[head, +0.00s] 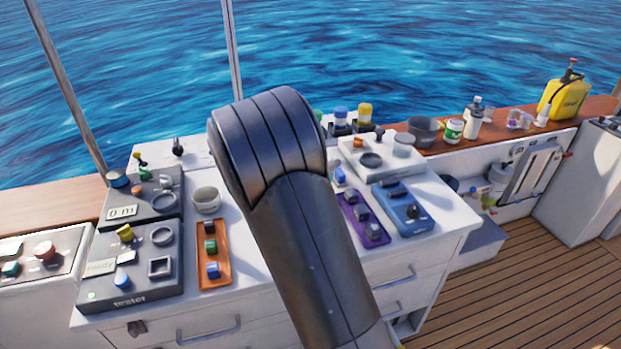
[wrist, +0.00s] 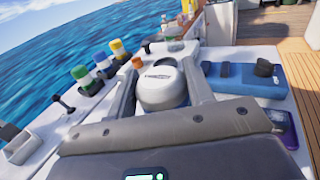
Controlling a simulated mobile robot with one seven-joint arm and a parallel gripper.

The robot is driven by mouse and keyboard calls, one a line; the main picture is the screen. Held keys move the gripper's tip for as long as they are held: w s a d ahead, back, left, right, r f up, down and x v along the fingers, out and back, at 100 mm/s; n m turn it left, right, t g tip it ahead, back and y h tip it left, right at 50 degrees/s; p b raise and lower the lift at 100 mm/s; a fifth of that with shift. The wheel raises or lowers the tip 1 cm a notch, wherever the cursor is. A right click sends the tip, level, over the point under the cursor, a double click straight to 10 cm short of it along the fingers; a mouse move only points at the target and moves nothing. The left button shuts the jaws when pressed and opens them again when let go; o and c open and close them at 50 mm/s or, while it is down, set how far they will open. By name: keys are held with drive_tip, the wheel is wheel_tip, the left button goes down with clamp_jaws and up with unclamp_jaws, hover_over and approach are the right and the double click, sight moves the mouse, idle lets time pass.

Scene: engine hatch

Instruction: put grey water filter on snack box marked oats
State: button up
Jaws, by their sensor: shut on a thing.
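My gripper (wrist: 163,82) is shut on a rounded, light grey object with a dark label, which I take to be the grey water filter (wrist: 162,92). It sits between the two fingers in the wrist view, and the label is too small to read. In the head view my arm hides the gripper and the held filter. I cannot make out a snack box marked oats in either view.
An orange switch block (head: 213,254), dark tester panels (head: 130,285), a blue box (head: 402,208) and a purple block (head: 362,220) crowd the white counter. Colour-capped jars (wrist: 102,68) stand towards the water. A wooden ledge (head: 500,128) holds bottles and a yellow sprayer (head: 564,100).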

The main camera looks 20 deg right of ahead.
drive_tip(key=shift+w+a+f, duration=0.35)
drive_tip(key=shift+a+f, duration=0.15)
drive_tip(key=shift+f, duration=0.5)
drive_tip(key=shift+w+a+f, duration=0.4)
drive_tip(key=shift+a+f, duration=0.05)
drive_tip(key=shift+f, duration=0.6)
drive_tip(key=shift+w+a+f, duration=0.35)
drive_tip(key=shift+a+f, duration=0.15)
drive_tip(key=shift+f, duration=0.5)
drive_tip(key=shift+f, duration=0.2)
drive_tip(key=o, duration=1.1)
drive_tip(key=shift+r, duration=0.15)
